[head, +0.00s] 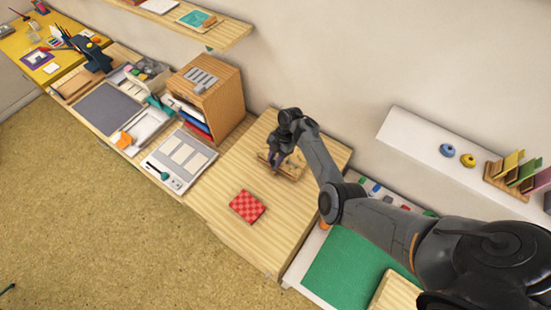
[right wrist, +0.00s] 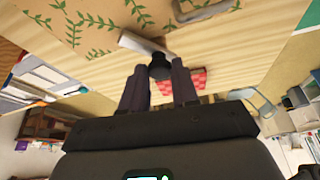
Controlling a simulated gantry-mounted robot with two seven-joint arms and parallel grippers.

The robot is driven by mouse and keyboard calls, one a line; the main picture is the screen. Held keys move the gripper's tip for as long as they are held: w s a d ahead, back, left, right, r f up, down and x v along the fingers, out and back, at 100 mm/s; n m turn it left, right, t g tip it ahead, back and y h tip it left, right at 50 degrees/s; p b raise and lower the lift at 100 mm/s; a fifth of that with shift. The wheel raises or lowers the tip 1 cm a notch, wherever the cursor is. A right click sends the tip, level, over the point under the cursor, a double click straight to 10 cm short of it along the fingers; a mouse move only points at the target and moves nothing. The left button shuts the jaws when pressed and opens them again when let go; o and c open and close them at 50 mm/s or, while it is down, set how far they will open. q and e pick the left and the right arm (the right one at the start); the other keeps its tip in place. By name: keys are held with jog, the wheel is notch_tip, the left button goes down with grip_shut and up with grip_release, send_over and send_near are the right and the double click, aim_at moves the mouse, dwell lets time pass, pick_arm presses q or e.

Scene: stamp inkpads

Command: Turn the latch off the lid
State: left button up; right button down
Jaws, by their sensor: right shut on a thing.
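My right gripper (head: 276,163) is over a small box (head: 291,169) on the wooden table in the head view. In the right wrist view a tan surface with green leaf print (right wrist: 85,25), apparently the lid, fills the top. A pale flat bar with a dark round knob, apparently the latch (right wrist: 140,43), lies at its edge. My right gripper (right wrist: 161,78) is shut on the knob, its two fingers on either side. In the head view the arm and gripper hide the latch. My left gripper is in neither view.
A red checkered pad (head: 247,206) lies in front of the box; it also shows behind the fingers in the right wrist view (right wrist: 197,77). A wooden cabinet (head: 205,90) stands to the left. A green mat (head: 346,262) lies to the right. The table around the pad is clear.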

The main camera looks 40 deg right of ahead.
jog(key=shift+w+n+g+b, duration=0.1)
jog(key=shift+n+g+b, duration=0.2)
jog(key=shift+n, duration=0.7)
jog(key=n+g+b, duration=0.1)
jog(key=n, duration=0.1)
jog(key=shift+w+n+h+b, duration=0.1)
jog(key=shift+n+h+b, duration=0.2)
jog(key=shift+h, duration=0.1)
jog(key=n+g+b, duration=0.1)
jog(key=n+b, duration=0.1)
jog(key=n, duration=0.1)
jog(key=shift+w+a+f+n+h+b, duration=0.1)
jog(key=shift+n+h+b, duration=0.2)
jog(key=shift+b, duration=0.1)
jog(key=shift+a+n+g+h+b, duration=0.1)
jog(key=shift+n+g+h+b, duration=0.35)
jog(key=shift+n+b, duration=0.8)
jog(key=shift+n, duration=0.25)
jog(key=c, duration=0.8)
grip_release()
jog(key=shift+c, duration=0.2)
